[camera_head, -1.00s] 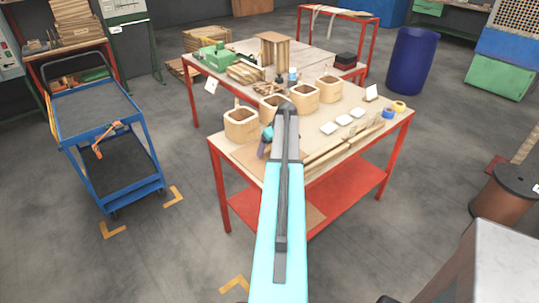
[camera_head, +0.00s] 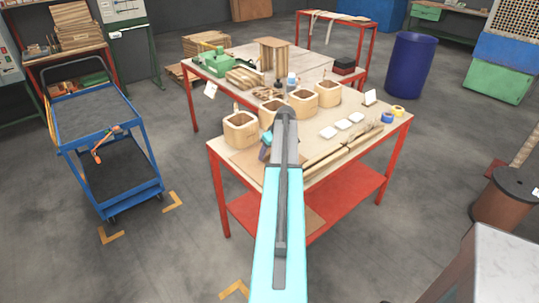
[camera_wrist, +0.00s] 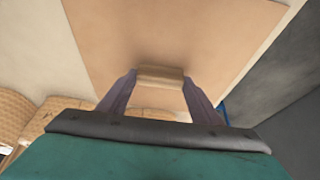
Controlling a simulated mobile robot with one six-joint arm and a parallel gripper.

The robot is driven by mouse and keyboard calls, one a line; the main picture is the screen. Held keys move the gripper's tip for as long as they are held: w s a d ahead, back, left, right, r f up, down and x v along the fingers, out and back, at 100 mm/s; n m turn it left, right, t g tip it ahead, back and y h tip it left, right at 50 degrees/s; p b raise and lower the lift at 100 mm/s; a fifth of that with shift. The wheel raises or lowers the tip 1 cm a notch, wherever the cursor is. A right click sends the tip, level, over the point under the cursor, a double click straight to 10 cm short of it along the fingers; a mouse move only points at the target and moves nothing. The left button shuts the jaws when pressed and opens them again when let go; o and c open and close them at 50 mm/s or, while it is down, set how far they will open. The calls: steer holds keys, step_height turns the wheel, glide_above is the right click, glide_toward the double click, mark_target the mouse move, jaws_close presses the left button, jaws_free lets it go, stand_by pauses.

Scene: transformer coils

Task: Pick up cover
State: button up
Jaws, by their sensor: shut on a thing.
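The cover appears to be the flat tan board (camera_wrist: 195,35) with a small wooden block (camera_wrist: 160,75) on it, filling much of the wrist view. My gripper (camera_wrist: 160,80) has its two purple fingers shut on this block, one on each side. In the head view the board (camera_head: 246,162) shows at the front left of the near table, partly hidden by my arm. My gripper (camera_head: 265,147) is low over it there. Whether the board touches the tabletop cannot be told.
Several square wooden coils (camera_head: 240,130) stand in a row just behind the gripper on the red-legged table (camera_head: 300,180). White pieces (camera_head: 342,125), long sticks (camera_head: 340,150) and tape rolls (camera_head: 387,117) lie to the right. A blue trolley (camera_head: 105,150) stands left, with open floor between.

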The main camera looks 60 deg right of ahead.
mark_target(269, 154)
step_height(269, 154, up, 18)
steer(key=b, duration=0.4)
stand_by(0.4)
stand_by(0.6)
steer(key=w+a+n, duration=0.1)
steer(key=w+a, duration=0.5)
steer(key=a, duration=0.5)
steer(key=w+a, duration=0.6)
steer(key=a, duration=0.5)
steer(key=w+a+n, duration=0.1)
steer(key=w+a, duration=0.6)
steer(key=a, duration=0.4)
steer(key=s+a+n+y, duration=0.1)
steer(key=a, duration=3.5)
steer(key=shift+s, duration=0.2)
